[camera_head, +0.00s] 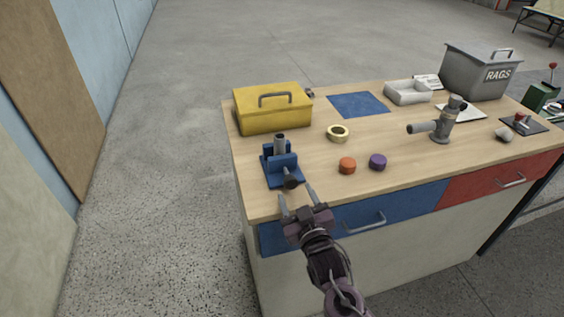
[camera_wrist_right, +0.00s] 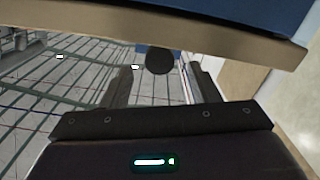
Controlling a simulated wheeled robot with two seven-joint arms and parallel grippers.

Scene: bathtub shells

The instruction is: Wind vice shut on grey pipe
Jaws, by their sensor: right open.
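The blue vice (camera_head: 271,173) stands near the front left corner of the workbench. The grey pipe (camera_head: 280,142) stands upright in it, its top end showing above the jaws; I cannot tell if the jaws touch it. The vice's dark round handle knob (camera_head: 291,183) faces the front edge. My right gripper (camera_head: 296,193) is open at the bench's front edge, its two fingers pointing at the vice. In the right wrist view the dark knob (camera_wrist_right: 160,61) shows between and beyond the two open fingertips (camera_wrist_right: 160,76). My left gripper is not in view.
A yellow toolbox (camera_head: 272,119) stands behind the vice. An orange cap (camera_head: 347,166), a purple cap (camera_head: 377,162) and a tape roll (camera_head: 338,133) lie to its right. A grey pipe fitting (camera_head: 440,130) and a rags bin (camera_head: 477,72) are farther right. Blue drawer (camera_head: 400,207) below.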

